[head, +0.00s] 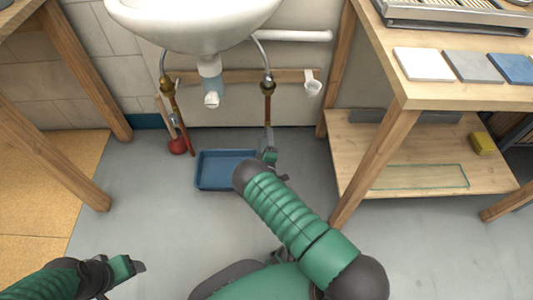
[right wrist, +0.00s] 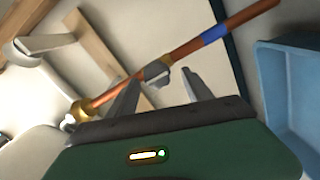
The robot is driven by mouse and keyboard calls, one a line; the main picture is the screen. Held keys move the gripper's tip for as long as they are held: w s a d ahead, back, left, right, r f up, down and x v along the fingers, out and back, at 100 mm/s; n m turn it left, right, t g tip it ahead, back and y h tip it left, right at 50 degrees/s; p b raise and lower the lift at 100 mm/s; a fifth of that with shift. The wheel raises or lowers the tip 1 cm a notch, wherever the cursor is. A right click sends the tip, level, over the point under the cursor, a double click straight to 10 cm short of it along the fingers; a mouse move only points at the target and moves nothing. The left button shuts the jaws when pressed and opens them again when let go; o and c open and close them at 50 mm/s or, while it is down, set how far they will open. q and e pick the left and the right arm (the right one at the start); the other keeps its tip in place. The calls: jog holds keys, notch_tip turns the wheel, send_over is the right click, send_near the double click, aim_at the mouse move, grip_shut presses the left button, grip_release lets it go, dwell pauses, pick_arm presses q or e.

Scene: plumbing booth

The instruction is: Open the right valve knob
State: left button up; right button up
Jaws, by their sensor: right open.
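The right copper pipe (head: 267,105) runs down the wall below the sink, with a brass fitting (head: 267,86) at its top. In the right wrist view, a small grey valve knob (right wrist: 157,75) sits on this copper pipe (right wrist: 192,48). My right gripper (head: 269,155) is low by the pipe in the head view. Its two fingers (right wrist: 160,92) are open, with the knob between their tips in the picture; I cannot tell whether they touch it. The knob is not clear in the head view. My left gripper (head: 126,267) is at the lower left, away from the pipes; its jaw opening is unclear.
A blue tray (head: 226,154) lies on the floor beside my right gripper; it also shows in the right wrist view (right wrist: 285,85). A red plunger (head: 178,146) stands by the left pipe. A wooden workbench (head: 400,90) is at the right. The white sink (head: 195,20) hangs above.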

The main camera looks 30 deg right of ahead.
jog(key=p+v, duration=0.6)
jog(key=v, duration=0.8)
jog(key=shift+s+a, duration=0.2)
jog(key=shift+a, duration=0.05)
jog(key=shift+w, duration=0.1)
